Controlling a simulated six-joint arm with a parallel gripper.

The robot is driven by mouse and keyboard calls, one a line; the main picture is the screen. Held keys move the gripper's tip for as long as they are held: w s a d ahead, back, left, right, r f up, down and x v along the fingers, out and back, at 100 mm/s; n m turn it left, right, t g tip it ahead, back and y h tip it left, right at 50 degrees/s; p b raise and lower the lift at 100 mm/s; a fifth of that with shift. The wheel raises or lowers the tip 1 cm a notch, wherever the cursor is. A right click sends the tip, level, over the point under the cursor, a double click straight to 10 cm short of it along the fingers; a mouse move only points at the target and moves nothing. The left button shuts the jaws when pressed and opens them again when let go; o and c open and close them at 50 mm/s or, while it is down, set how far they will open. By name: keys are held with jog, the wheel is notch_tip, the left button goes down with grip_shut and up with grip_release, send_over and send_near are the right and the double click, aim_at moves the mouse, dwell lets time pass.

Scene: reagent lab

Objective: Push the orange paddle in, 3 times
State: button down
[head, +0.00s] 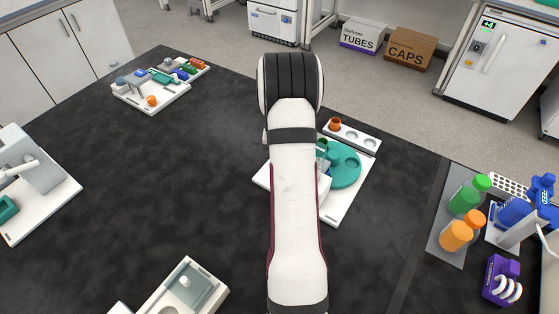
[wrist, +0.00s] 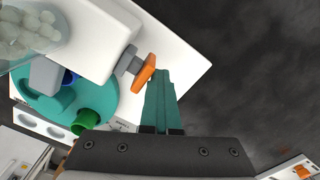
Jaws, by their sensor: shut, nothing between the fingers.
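The orange paddle (wrist: 146,74) shows in the wrist view, on a grey stem (wrist: 128,62) out of the side of a white housing (wrist: 95,35). My gripper (wrist: 158,76) is shut and empty, its teal fingers pressed together. Its tips are just right of the paddle; I cannot tell whether they touch it. In the head view my arm hides the paddle and my gripper. There the device's white base (head: 338,212) and teal disc (head: 345,172) show right of my arm.
A clear container of white balls (wrist: 28,32) and a green cup (wrist: 85,121) are on the device. A white strip with round holes (head: 357,137) stands behind it. Bottles (head: 458,236) are at the right. Dark bench top (head: 180,180) is free on the left.

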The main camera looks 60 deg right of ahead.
jog(key=shift+w, duration=0.65)
notch_tip(320, 180, up, 7)
dwell(0.4)
dwell(0.5)
jog(key=shift+w+f, duration=0.3)
jog(key=shift+f, duration=0.6)
jog(key=shift+w+f, duration=0.25)
jog(key=shift+f, duration=0.65)
dwell(0.9)
